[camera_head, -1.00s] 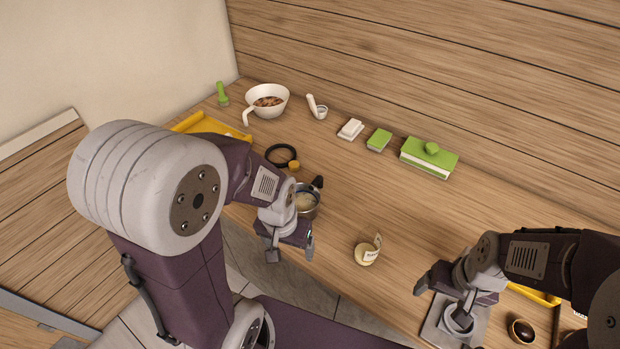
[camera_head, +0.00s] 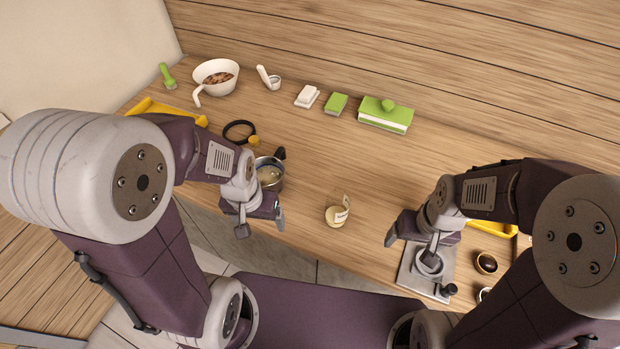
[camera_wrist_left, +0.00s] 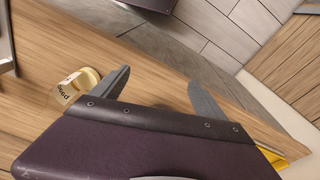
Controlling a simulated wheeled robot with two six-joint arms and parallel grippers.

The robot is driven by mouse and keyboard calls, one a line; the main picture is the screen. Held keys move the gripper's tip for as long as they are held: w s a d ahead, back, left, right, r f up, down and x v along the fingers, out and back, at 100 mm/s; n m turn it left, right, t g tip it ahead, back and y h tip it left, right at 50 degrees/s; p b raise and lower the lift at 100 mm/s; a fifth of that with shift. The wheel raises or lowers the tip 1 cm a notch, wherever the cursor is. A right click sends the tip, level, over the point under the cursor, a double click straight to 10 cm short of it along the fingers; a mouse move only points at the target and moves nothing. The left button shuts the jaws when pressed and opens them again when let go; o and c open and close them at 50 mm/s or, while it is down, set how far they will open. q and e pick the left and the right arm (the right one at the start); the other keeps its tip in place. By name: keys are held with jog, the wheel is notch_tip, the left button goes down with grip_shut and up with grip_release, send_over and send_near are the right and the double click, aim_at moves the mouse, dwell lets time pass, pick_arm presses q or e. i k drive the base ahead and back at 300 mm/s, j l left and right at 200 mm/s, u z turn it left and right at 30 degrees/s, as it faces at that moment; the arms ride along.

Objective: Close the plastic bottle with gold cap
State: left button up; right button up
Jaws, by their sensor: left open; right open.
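The plastic bottle (camera_head: 335,217) stands on the table between my two grippers. It is small, with a pale gold top and a lettered label. In the left wrist view the bottle (camera_wrist_left: 62,97) has a clear body beside its gold cap (camera_wrist_left: 88,77). I cannot tell how firmly the cap sits. My left gripper (camera_head: 261,224) is open and empty, left of the bottle and not touching it; its two spread fingers (camera_wrist_left: 158,86) show in the wrist view. My right gripper (camera_head: 412,243) is open, right of the bottle, above a grey plate; its far finger is partly hidden.
A metal pot (camera_head: 268,176) stands just behind my left gripper. The table behind the bottle is clear.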

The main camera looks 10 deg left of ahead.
aim_at(338, 200)
jog(key=j+z, duration=0.7)
jog(key=k+j+z, duration=0.1)
jog(key=j+z, duration=0.3)
jog(key=j, duration=0.15)
